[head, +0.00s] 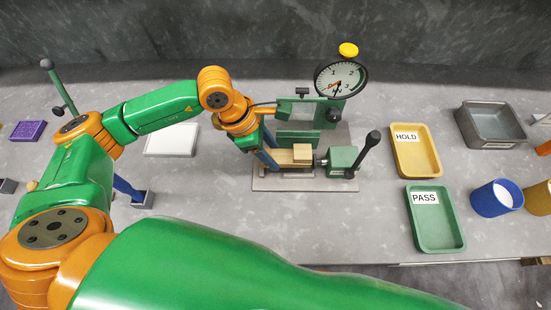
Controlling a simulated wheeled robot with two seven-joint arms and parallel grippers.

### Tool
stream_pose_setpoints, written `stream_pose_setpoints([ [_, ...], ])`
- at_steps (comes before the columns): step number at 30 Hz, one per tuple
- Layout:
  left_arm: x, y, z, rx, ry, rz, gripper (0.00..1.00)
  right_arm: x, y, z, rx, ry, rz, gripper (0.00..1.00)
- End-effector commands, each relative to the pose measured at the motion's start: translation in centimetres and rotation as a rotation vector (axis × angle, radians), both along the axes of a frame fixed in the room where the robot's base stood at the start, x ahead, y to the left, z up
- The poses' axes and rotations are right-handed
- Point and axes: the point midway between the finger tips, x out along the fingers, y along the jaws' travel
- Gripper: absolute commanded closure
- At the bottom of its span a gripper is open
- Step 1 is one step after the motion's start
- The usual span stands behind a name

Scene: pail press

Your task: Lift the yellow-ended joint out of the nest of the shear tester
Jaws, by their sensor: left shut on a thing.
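The shear tester (336,110) stands at the back middle on a grey base plate, with a round dial on top and a black-knobbed lever at its right. The joint (284,157), pale wood with a raised block at its right part, lies low in the tester's nest. No yellow end can be made out; its left part is hidden by my gripper. My left gripper (268,160) reaches down with blue fingers at the joint's left end and is shut on it. Whether the joint is clear of the nest cannot be told. My right gripper is not in view.
Right of the tester are a yellow HOLD tray (405,163), a green PASS tray (445,236), a grey metal bin (478,143) and a blue cup (486,207). A white pad (171,148) and a purple block (29,130) lie left. Table is bare between tester and trays.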

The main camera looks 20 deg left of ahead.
Motion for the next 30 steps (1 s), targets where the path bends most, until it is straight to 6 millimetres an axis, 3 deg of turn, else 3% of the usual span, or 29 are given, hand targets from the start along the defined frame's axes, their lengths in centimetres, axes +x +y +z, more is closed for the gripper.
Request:
stream_pose_setpoints([
  [7,-1.9,6.9,-1.0,0.009,0.005,0.012,1.00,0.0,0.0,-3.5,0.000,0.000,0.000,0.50],
  [15,-4.2,14.4,-0.7,0.006,0.004,0.009,1.00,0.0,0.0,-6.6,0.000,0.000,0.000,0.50],
  [21,-4.8,16.5,0.0,0.002,0.003,0.002,1.00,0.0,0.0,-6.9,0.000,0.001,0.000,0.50],
  [30,-4.8,16.6,2.3,0.002,0.002,0.001,1.00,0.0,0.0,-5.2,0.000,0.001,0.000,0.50],
])
